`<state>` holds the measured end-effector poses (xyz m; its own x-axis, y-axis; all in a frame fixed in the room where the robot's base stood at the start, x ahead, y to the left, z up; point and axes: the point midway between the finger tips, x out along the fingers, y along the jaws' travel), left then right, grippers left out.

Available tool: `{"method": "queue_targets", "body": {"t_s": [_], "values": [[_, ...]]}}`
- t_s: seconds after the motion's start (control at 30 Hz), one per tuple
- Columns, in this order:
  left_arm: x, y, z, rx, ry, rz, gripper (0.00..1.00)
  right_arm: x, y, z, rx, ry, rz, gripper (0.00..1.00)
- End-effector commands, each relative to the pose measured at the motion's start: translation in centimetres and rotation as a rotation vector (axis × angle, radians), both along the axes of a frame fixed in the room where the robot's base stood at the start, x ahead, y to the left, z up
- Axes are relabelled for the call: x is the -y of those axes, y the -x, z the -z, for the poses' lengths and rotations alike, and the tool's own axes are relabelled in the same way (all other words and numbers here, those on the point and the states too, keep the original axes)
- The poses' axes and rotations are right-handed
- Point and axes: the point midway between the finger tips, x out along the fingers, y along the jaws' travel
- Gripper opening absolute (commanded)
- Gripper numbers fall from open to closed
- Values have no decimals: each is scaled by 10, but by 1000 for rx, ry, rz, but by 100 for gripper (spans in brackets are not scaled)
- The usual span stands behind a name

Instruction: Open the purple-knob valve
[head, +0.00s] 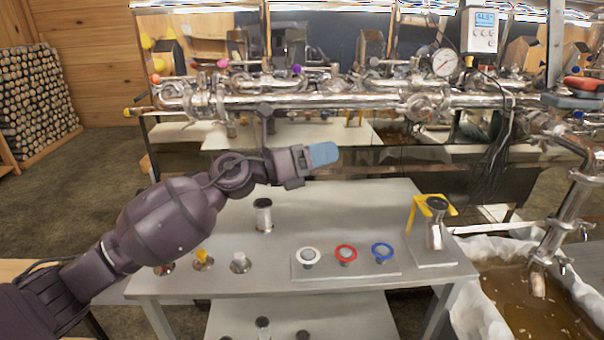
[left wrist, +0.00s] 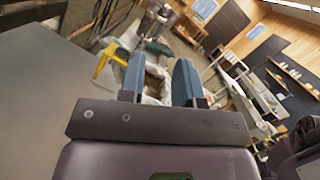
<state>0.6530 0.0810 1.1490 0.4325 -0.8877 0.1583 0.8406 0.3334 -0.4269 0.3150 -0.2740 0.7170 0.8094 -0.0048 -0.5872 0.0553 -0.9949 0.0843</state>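A small purple knob (head: 297,69) shows on the steel pipework (head: 330,101) at the back, in the upper middle of the head view. A pinkish-magenta knob (head: 222,64) sits further left on the same pipework. The valve body and handle position are too small to make out. My left gripper (head: 322,154) reaches in from the left, with its blue fingers pointing right, in front of and below the pipes and apart from the knobs. In the left wrist view its two fingers (left wrist: 158,82) stand apart with nothing between them. My right gripper is not in view.
A grey table (head: 345,215) below the arm carries white, red (head: 346,253) and blue rings, and a yellow stand (head: 417,208). A pressure gauge (head: 445,63) rises from the pipes. A lined tub of brown liquid (head: 520,300) stands at right. Stacked logs (head: 35,100) are far left.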

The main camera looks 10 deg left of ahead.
Motion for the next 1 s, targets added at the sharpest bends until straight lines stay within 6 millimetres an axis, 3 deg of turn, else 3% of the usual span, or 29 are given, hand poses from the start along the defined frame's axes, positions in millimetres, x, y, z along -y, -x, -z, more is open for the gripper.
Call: {"method": "queue_targets", "body": {"t_s": [0.5, 1.0], "values": [[-28, 19, 32, -282, 431, -152, 31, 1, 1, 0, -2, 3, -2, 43], [-34, 21, 36, -320, 486, -178, 31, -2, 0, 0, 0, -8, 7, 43]]}}
